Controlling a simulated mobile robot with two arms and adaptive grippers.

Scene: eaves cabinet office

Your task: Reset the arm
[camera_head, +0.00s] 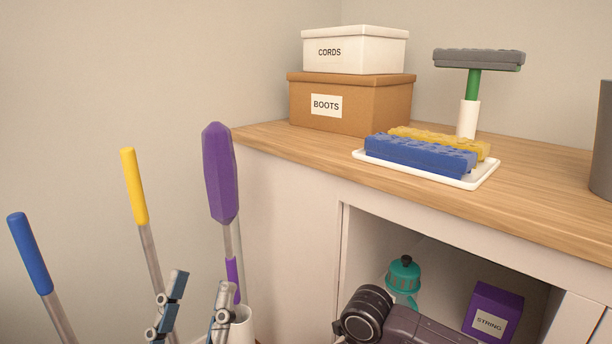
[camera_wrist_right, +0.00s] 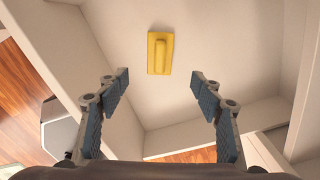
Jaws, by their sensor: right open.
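My left gripper (camera_head: 198,292) is at the bottom of the head view, its two fingers apart with nothing seen between them. It is in front of the long-handled tools, left of the cabinet. My right gripper (camera_wrist_right: 160,84) shows in the right wrist view, with its fingers wide apart and empty. A yellow block with a raised grip (camera_wrist_right: 160,53) lies on a pale surface beyond its fingertips, not touched. A dark arm link of mine crosses the lower front of the cabinet in the head view; the right gripper itself is not seen there.
The wooden cabinet top (camera_head: 335,163) holds a BOOTS box (camera_head: 365,106), a CORDS box (camera_head: 385,52), a white tray (camera_head: 478,180) with blue and yellow blocks, and a grey-headed tool (camera_head: 478,60). The open compartment holds a teal bottle (camera_head: 403,276) and a purple STRING box (camera_head: 490,306).

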